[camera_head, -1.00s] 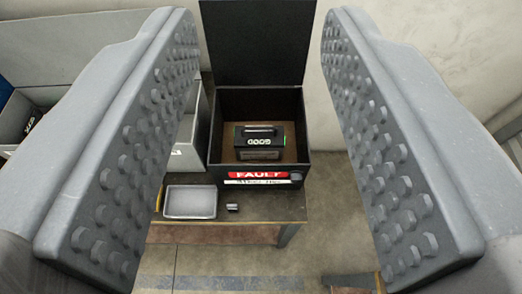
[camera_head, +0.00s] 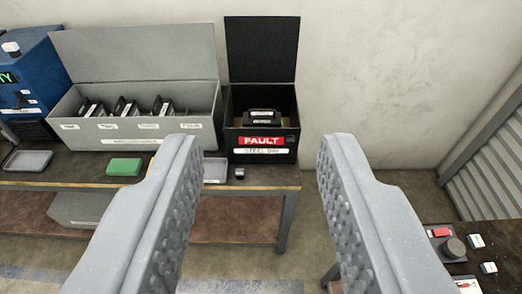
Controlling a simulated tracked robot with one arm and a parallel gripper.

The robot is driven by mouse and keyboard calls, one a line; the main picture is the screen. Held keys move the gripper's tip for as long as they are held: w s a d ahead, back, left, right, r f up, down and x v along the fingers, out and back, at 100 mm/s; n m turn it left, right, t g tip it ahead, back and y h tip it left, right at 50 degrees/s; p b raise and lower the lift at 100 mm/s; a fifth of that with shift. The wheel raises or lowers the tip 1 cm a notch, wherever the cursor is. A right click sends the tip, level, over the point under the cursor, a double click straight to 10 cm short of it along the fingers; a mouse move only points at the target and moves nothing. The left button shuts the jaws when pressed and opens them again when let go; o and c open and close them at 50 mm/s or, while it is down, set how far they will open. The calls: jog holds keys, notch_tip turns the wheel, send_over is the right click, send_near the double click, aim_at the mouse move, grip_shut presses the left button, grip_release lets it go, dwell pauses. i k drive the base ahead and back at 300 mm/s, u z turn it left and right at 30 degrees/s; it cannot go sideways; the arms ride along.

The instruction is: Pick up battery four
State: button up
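My gripper (camera_head: 260,165) is open and empty, its two grey studded fingers wide apart. Beyond and above the fingertips, a dark battery (camera_head: 262,116) with a handle sits inside the open black box labelled FAULT (camera_head: 264,152). In the long grey open bin (camera_head: 125,142) to the left, several dark batteries stand in a row: a left one (camera_head: 92,107), a middle one (camera_head: 127,106) and a right one (camera_head: 164,105). The bin's rightmost place, above the last label, looks empty. The small labels are too blurred to read, so I cannot tell which battery is number four.
The bench (camera_head: 245,176) carries the bin, the box, a green block (camera_head: 124,167), a grey tray (camera_head: 28,160) and a blue machine (camera_head: 25,75). A small dark item (camera_head: 239,173) lies before the FAULT box. Another table (camera_head: 455,262) with controls stands at lower right. Floor shows between them.

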aim_at(256, 117)
jog(key=u, duration=0.05)
jog(key=k, duration=0.4)
jog(key=u, duration=1.1)
jog(key=i, duration=1.75)
jog(key=z, duration=1.85)
jog(key=i, duration=1)
jog(key=u, duration=0.1)
